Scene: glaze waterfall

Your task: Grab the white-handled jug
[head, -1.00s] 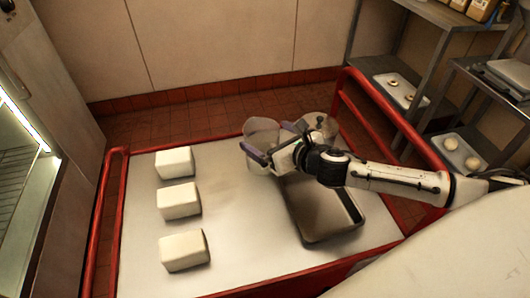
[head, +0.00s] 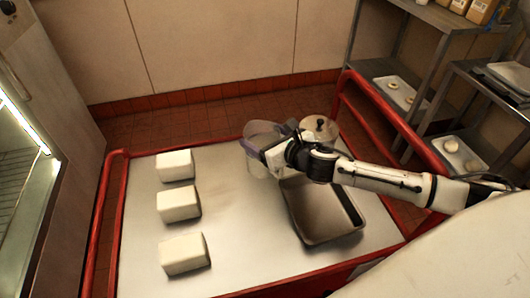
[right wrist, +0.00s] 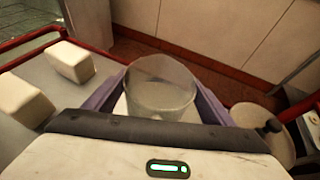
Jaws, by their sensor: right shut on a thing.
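The jug (head: 262,132) is a clear, see-through vessel near the far edge of the cart top. In the right wrist view the jug (right wrist: 160,88) sits between two purple fingers, its round rim tilted towards the camera. My right gripper (head: 256,151) is shut on the jug, with one finger along its near left side in the head view. The gripper body covers part of the jug there, and I cannot make out its white handle. I cannot tell whether its base touches the cart. My left gripper is not in view.
A lidded pot (head: 319,127) with a dark knob stands close right of the jug. An empty metal tray (head: 352,226) lies under my right forearm. Three white blocks (head: 179,204) line the cart's left side. Red rails (head: 106,205) edge the cart; its middle is clear.

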